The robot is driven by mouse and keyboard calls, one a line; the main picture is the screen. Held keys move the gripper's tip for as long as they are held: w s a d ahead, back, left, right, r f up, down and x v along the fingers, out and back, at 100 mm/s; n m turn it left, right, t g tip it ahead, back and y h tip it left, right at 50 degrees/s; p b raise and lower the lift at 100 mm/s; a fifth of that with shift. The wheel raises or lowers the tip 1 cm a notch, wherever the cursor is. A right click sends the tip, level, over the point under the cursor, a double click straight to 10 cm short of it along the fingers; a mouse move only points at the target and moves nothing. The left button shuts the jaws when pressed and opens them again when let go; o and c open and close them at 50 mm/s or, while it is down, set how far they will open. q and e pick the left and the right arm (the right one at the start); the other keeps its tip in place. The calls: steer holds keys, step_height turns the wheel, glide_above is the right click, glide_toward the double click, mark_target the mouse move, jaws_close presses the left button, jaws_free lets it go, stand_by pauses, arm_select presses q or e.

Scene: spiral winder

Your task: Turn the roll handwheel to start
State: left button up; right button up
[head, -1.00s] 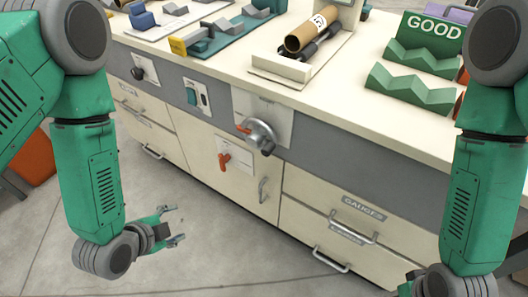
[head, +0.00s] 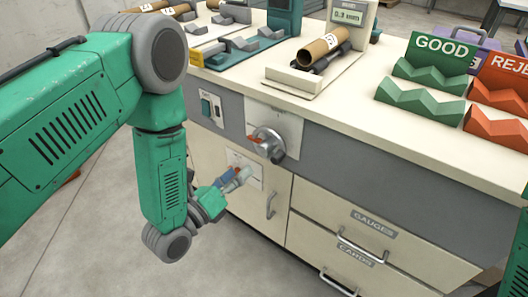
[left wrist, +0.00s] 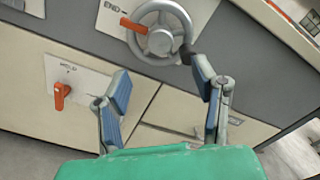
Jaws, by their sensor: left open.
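The handwheel (head: 268,143) is a round grey metal wheel with an orange pointer at its left, on a pale plate on the cabinet front. In the left wrist view the wheel (left wrist: 181,17) is at the top, with spokes and a dark knob (left wrist: 188,54) at its lower right. My left gripper (head: 238,180) is open and empty, just below and left of the wheel in the head view. In the left wrist view its blue-padded fingers (left wrist: 163,80) are spread below the wheel. The right fingertip appears close to the knob; I cannot tell if they touch. My right gripper is out of view.
An orange lever (left wrist: 62,96) on a plate sits left of the left finger. A green switch (head: 206,108) is left of the wheel. Drawer handles (head: 356,252) stick out at lower right. The worktop (head: 330,105) holds a cardboard roll (head: 318,47) and green and orange racks.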

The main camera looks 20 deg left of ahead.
mark_target(261, 152)
arm_select(q)
steer(key=b+x, duration=0.1)
steer(key=x, duration=0.9)
steer(key=shift+w+f+b, duration=0.1)
steer(key=shift+w+b, duration=0.05)
steer(key=shift+b, duration=0.2)
steer(key=c, duration=1.1)
